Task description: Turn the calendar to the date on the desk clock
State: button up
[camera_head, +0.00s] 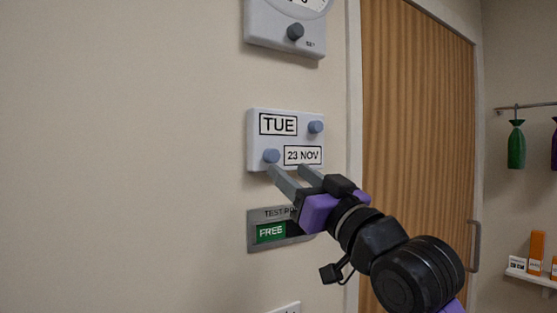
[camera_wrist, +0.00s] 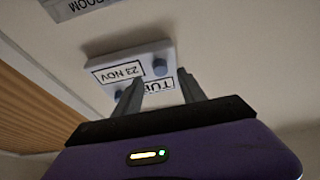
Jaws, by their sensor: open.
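The calendar (camera_head: 258,145) is a pale wall box reading TUE and 23 NOV. It has one blue-grey knob (camera_head: 316,127) at its upper right and another knob (camera_head: 271,156) at its lower left. My gripper (camera_head: 288,169) is open and empty at the calendar's lower edge. In the wrist view the calendar (camera_wrist: 150,53) appears upside down, and the lower-left knob (camera_wrist: 160,67) shows between the spread fingers (camera_wrist: 158,77). I cannot tell whether a finger touches it. The fingers partly cover TUE there. No desk clock is in view.
A pale dial box (camera_head: 270,32) with a dark knob hangs above the calendar. A sign (camera_head: 292,236) with a green FREE panel is below, partly behind my gripper. A wooden door (camera_head: 415,130) is to the right; past it are a rail (camera_head: 530,106) with hanging items and a shelf (camera_head: 535,279).

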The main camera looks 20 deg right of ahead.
aim_at(275, 159)
jog(key=p+x, duration=0.1)
jog(key=x, duration=0.4)
jog(key=shift+w+r, duration=0.15)
jog(key=shift+w, duration=0.1)
jog(key=shift+c, duration=0.5)
grip_shut()
